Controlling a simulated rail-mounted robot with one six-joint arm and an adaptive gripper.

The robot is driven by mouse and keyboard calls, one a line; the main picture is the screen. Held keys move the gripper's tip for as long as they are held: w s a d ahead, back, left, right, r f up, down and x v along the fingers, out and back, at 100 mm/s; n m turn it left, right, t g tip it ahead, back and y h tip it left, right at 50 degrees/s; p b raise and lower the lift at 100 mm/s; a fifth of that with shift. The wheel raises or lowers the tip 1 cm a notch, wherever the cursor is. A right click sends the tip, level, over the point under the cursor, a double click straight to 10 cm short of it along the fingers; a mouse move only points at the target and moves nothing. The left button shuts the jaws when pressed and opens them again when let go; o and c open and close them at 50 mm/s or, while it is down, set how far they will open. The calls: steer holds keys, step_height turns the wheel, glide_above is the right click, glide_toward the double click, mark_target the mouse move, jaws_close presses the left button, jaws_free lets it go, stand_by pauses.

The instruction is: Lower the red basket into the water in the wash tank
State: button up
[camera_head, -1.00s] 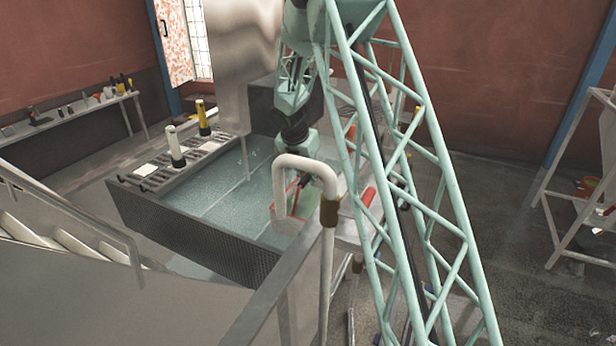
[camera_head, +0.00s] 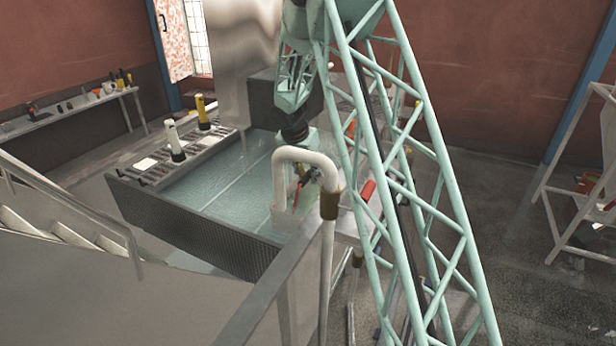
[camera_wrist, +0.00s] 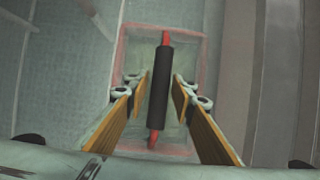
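The red basket (camera_wrist: 203,75) is below my gripper in the wrist view; its rim looks pale and faded, as if seen through water. Its black handle grip with red ends (camera_wrist: 161,75) stands out sharply above it. My gripper (camera_wrist: 160,88) is open, with one finger on each side of the grip and a visible gap on both sides. In the head view my gripper (camera_head: 308,180) is low at the right end of the wash tank (camera_head: 190,222). A bent white pipe partly hides it, and only a little red of the basket shows.
The bent white pipe (camera_head: 329,240) and a grey panel (camera_head: 270,300) stand in front of the tank. A slatted rack (camera_head: 160,165) with a white and a yellow-topped cylinder lies at its left end. The middle of the water is open.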

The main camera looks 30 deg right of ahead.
steer(key=shift+o, duration=1.1)
steer(key=shift+f, duration=0.1)
steer(key=v, duration=1.2)
step_height(320, 180, up, 12)
steer(key=p, duration=1.2)
stand_by(0.4)
stand_by(0.6)
